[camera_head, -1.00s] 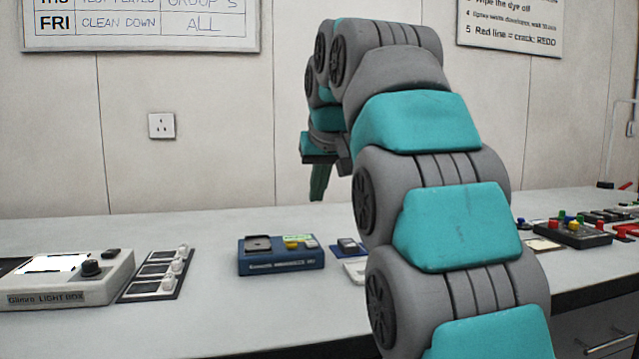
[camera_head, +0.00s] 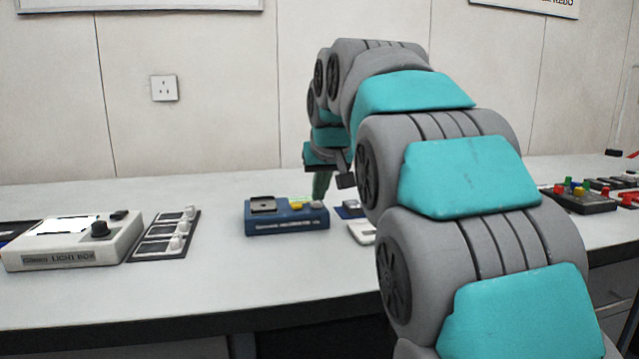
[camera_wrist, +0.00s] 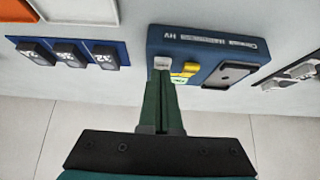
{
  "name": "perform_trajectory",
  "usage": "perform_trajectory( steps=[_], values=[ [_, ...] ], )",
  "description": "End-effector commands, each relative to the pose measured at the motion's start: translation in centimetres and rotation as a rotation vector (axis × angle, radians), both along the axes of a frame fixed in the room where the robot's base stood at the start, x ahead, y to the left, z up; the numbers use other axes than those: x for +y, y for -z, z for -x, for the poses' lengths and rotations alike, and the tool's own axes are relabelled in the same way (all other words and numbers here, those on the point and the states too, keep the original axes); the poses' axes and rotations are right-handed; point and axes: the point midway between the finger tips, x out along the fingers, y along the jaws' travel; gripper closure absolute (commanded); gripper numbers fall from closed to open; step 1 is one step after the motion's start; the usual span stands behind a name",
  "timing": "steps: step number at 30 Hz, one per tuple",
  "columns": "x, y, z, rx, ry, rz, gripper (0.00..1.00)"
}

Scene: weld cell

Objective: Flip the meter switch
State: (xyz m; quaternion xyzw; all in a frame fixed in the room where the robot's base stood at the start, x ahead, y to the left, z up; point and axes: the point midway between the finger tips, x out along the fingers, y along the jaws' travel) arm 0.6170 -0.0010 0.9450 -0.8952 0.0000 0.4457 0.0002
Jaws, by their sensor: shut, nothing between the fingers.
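The blue hardness meter (camera_head: 287,220) stands on the bench left of my arm, its label facing me. It also fills the upper middle of the wrist view (camera_wrist: 205,42), with a yellow part (camera_wrist: 187,69) and a dark recessed plate (camera_wrist: 230,75) on its top. My gripper (camera_wrist: 163,78) is shut and empty, its green fingers reaching to the meter's end beside the yellow part. A small pale block, possibly the switch (camera_wrist: 162,62), shows right at the fingertips. I cannot tell whether they touch it. In the head view the gripper (camera_head: 321,192) is just behind the meter's right end.
A blue tray with dark numbered blocks (camera_wrist: 70,55) lies beside the meter, with a white box (camera_wrist: 85,10) near it. A switch panel (camera_head: 165,235) and a light box (camera_head: 70,243) stand to the left. A wall is behind. The bench front is clear.

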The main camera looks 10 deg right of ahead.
Motion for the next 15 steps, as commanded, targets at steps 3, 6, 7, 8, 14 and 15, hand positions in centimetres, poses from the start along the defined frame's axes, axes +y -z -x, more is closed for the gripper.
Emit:
perform_trajectory(
  steps=[3,6,7,8,14,15],
  values=[
    [0.01,0.09,0.02,0.0,0.0,0.0,1.0],
    [0.01,0.1,0.03,0.0,0.0,0.0,1.0],
    [0.01,0.09,0.03,0.0,0.0,0.0,1.0],
    [0.01,0.09,0.03,0.0,0.0,0.0,1.0],
    [0.02,0.55,0.16,-0.015,0.0,0.0,1.0],
    [0.02,0.85,0.28,-0.027,0.0,0.0,1.0]
  ],
)
